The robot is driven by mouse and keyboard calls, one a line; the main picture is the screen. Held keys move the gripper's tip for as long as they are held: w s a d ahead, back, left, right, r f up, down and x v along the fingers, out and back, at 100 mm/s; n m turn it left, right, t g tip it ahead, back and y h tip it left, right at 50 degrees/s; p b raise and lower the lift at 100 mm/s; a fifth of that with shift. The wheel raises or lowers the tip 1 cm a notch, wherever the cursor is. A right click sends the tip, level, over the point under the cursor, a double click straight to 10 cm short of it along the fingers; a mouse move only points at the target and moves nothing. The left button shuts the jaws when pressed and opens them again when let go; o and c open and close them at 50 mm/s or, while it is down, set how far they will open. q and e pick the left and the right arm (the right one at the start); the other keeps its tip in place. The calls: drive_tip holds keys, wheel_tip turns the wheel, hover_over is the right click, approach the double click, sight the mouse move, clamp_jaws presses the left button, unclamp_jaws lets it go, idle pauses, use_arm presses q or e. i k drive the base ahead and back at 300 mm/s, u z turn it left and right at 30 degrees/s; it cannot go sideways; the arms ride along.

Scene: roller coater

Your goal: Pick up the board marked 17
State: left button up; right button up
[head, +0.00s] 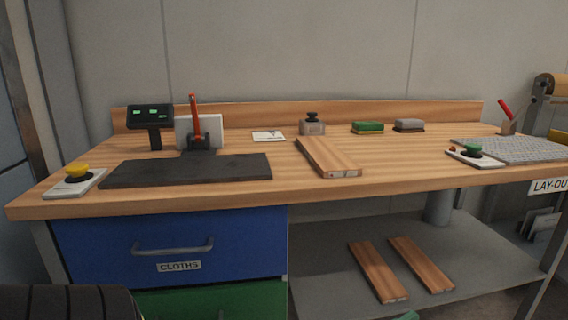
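A wooden board (326,155), or two lying side by side, rests flat on the wooden bench top with its end toward the front edge. Small pale marks show on that near end, too small to read. Two more boards, a left one (377,271) and a right one (420,263), lie apart on the grey lower shelf. Pale marks on their near ends are also unreadable, so I cannot tell which board is marked 17. Neither of my grippers is in view.
The bench (400,179) also holds a black mat (187,171), a display (150,117), a yellow button (76,172), a weight (312,125), a green brush (368,128), a grey brush (408,126), a green button (471,151) and a grey grid (515,149). Bench right of the board is clear.

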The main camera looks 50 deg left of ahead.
sight(329, 161)
drive_tip(key=z, duration=0.05)
drive_tip(key=k, duration=0.1)
drive_tip(key=u, duration=1.35)
